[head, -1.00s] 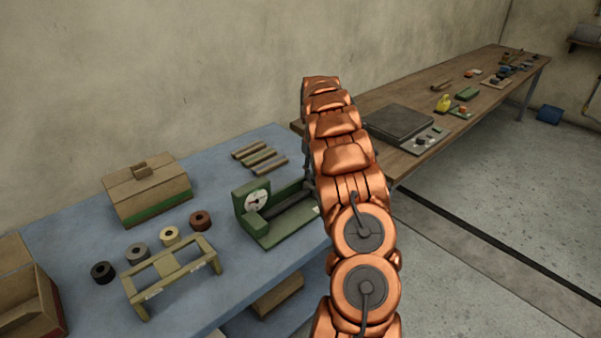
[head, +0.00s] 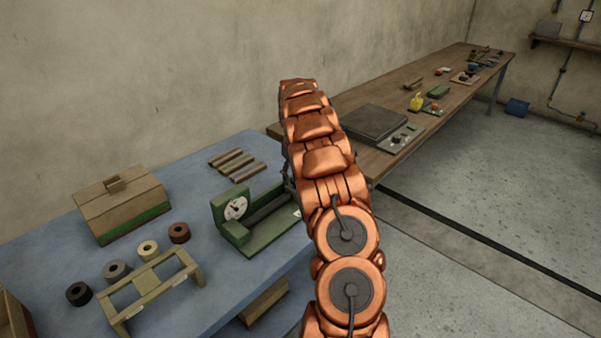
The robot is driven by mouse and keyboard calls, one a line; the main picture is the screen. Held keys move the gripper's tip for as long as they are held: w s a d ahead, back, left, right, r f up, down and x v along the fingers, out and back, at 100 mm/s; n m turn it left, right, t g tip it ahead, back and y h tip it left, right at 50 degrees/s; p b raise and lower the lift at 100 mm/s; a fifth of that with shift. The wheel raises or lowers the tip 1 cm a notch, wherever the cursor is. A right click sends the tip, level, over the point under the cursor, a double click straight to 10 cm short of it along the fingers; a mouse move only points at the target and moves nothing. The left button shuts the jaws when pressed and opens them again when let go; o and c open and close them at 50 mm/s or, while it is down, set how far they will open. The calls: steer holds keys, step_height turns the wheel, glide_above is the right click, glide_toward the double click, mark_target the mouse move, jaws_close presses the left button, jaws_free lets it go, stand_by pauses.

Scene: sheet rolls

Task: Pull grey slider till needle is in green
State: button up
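The green gauge device (head: 262,238) sits on the blue table, left of my arm. Its round white dial (head: 236,208) faces forward; the needle is too small to read against any coloured zone. A dark grey bar, perhaps the grey slider (head: 268,211), runs along the device's channel toward my arm. Its right end is hidden behind the arm. My gripper is hidden behind my copper arm links, near the right end of the device. I cannot see its fingers or whether it touches the slider.
The blue table (head: 195,301) also bears a lidded box (head: 122,205), several rolls, a pale wooden rack (head: 150,290) and several short bars (head: 237,165). A wooden bench (head: 430,105) with a grey plate device (head: 375,122) stands behind on the right. Open floor lies at the right.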

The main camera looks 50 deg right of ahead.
step_height(320, 180, up, 12)
steer(key=shift+s+d, duration=0.15)
stand_by(0.4)
stand_by(0.6)
steer(key=s+a+r, duration=0.2)
steer(key=s+a, duration=0.1)
steer(key=a, duration=0.7)
steer(key=s+a+r+g, duration=0.1)
steer(key=s+a+r, duration=0.15)
steer(key=a, duration=0.65)
steer(key=s+a+r, duration=0.2)
steer(key=s+a, duration=0.2)
steer(key=a, duration=0.6)
steer(key=s+a+f+n, duration=0.1)
steer(key=s+a+f, duration=0.3)
steer(key=s+a, duration=0.4)
steer(key=s+a+f+n, duration=0.2)
steer(key=s+a, duration=0.6)
steer(key=s, duration=0.8)
steer(key=shift+a+f+g, duration=0.2)
steer(key=shift+f+g, duration=0.2)
steer(key=shift+f, duration=0.5)
steer(key=shift+s, duration=0.1)
